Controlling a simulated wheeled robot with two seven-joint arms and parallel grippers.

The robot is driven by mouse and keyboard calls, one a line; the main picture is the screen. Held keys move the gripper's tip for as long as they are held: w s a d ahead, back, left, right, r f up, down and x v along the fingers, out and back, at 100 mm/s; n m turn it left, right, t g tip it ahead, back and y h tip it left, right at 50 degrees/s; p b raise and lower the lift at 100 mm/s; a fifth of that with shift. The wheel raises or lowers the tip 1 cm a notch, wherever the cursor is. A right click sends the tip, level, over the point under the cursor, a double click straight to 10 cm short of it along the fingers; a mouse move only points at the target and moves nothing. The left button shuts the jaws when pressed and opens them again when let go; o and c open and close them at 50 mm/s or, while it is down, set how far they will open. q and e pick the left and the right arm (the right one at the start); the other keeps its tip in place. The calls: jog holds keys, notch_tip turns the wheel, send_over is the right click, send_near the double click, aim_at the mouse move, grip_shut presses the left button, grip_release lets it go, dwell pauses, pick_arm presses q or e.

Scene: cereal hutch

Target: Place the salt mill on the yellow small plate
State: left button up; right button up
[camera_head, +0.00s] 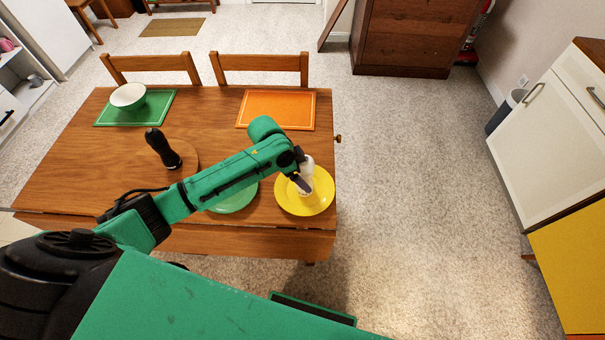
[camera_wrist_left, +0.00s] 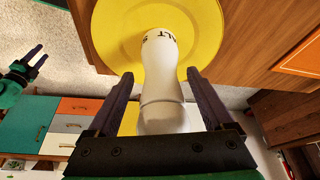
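The white salt mill (camera_head: 307,168) is on the yellow small plate (camera_head: 318,205) at the table's right front corner, and looks upright. In the left wrist view the salt mill (camera_wrist_left: 163,75) shows its lettering close to the yellow plate (camera_wrist_left: 112,30). My left gripper (camera_head: 300,183) is at the mill; in the wrist view its two fingers (camera_wrist_left: 162,95) stand on either side of the mill, with gaps showing, so it is open. My right gripper (camera_wrist_left: 35,60) shows at the left of the wrist view with its fingers apart, empty.
A dark mill (camera_head: 163,148) stands on a round wooden board (camera_head: 189,157). A green plate (camera_head: 236,201) is partly hidden under my left arm. A white bowl (camera_head: 128,96) sits on a green mat (camera_head: 160,106); an orange mat (camera_head: 277,109) is bare. Two chairs stand behind the table.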

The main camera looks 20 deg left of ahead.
pick_arm(q)
jog(key=v, duration=1.2)
jog(key=shift+b, duration=0.3)
jog(key=shift+s, duration=0.1)
